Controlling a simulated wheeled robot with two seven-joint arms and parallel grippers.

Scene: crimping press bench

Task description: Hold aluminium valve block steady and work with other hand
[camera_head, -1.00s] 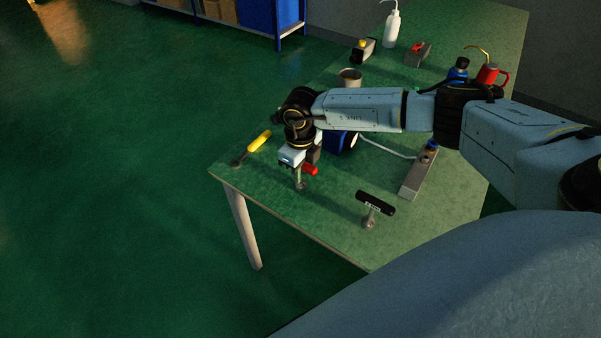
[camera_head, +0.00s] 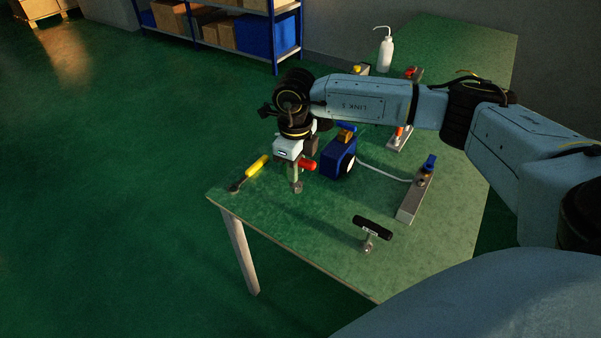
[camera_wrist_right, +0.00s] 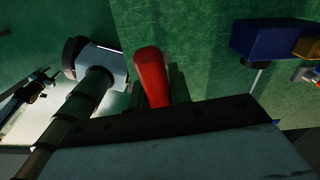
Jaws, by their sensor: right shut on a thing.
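My right gripper (camera_head: 290,148) is over the near left part of the green bench, shut on a red-handled tool (camera_head: 305,165). The tool's grey shaft and round foot point down at the bench; I cannot tell if the foot touches it. The red handle (camera_wrist_right: 151,76) also shows in the right wrist view. A long grey metal block with a blue knob (camera_head: 411,203), perhaps the aluminium valve block, lies to the right, apart from the gripper. A white hose runs from near a blue machine (camera_head: 337,160) to it. My left gripper is not seen.
A yellow-handled tool (camera_head: 257,167) lies near the bench's left corner. A black-handled tool (camera_head: 372,228) stands near the front edge. A white bottle (camera_head: 385,50) and another grey block (camera_head: 398,143) are farther back. My right arm hides part of the bench's middle.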

